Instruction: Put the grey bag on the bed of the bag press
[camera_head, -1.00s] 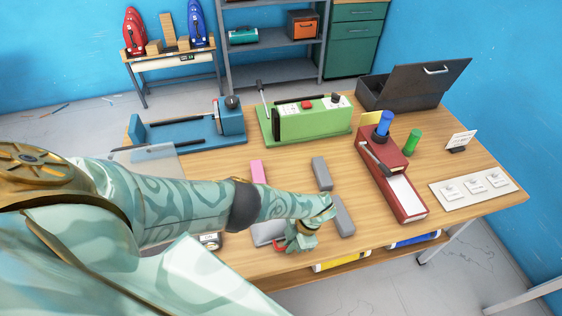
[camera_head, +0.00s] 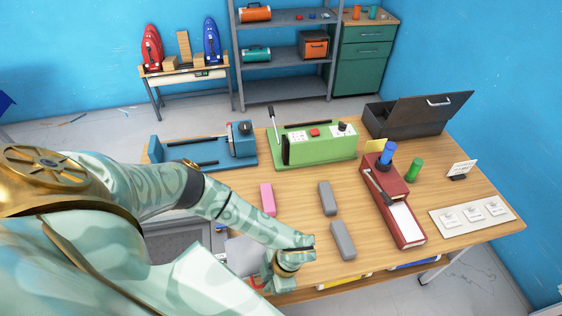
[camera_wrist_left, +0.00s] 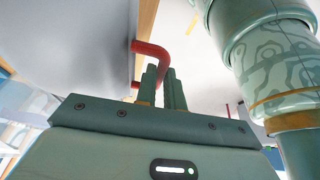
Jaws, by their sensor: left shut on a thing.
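My left gripper (camera_head: 270,281) is low at the table's front edge. It is shut on the red handle (camera_head: 257,284) of a pale grey item, which looks like the grey bag (camera_head: 243,256). My forearm and hand hide part of the bag. In the left wrist view the two fingers (camera_wrist_left: 164,85) are together at the bent red handle (camera_wrist_left: 153,50). The frames do not make clear which device is the bag press. A dark grey framed unit (camera_head: 182,238) stands left of the table, partly behind my arm. My right gripper is out of view.
On the wooden table are a blue machine (camera_head: 205,150), a green machine (camera_head: 318,143), a red machine (camera_head: 398,205), one pink block (camera_head: 268,199) and two grey blocks (camera_head: 327,198). An open dark toolbox (camera_head: 405,118) stands behind. Bare tabletop lies between blocks and red machine.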

